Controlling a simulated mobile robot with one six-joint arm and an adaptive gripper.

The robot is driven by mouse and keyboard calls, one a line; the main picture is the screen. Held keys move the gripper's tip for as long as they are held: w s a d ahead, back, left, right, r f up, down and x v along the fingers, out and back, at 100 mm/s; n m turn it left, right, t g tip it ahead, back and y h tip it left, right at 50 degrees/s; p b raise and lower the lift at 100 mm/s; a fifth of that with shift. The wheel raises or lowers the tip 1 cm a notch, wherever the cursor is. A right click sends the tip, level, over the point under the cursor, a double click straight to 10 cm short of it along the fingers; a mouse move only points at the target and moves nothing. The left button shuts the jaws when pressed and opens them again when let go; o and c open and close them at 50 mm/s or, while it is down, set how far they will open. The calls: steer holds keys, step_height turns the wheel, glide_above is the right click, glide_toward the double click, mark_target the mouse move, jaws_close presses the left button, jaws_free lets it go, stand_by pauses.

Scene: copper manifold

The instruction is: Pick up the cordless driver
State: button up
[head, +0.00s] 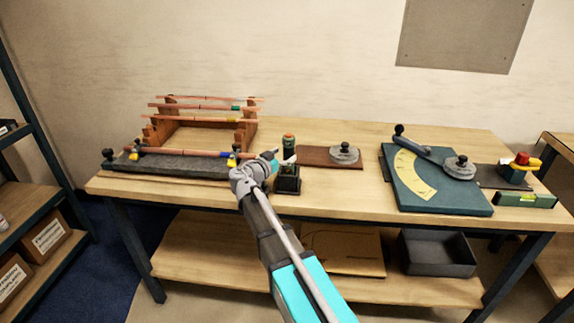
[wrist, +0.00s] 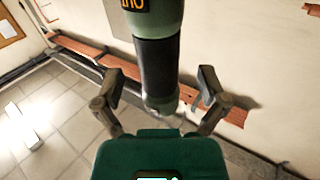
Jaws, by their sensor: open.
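The cordless driver (head: 289,148), green with a dark band and an orange spot on top, stands upright in a black holder (head: 288,184) near the table's front edge. In the wrist view the driver (wrist: 158,62) comes down from the top edge, green with a black middle and orange lettering. My gripper (head: 274,156) is just left of the driver in the head view. In the wrist view my gripper (wrist: 159,85) is open, with one finger on each side of the driver and gaps between. The driver's lower part is partly hidden in the head view.
A wooden rack with copper pipes (head: 203,106) and a grey slab (head: 168,165) stand to the left. A teal bending plate (head: 455,197) is farther right, with bare table between.

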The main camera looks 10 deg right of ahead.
steer(key=shift+x, duration=1.1)
jaws_close()
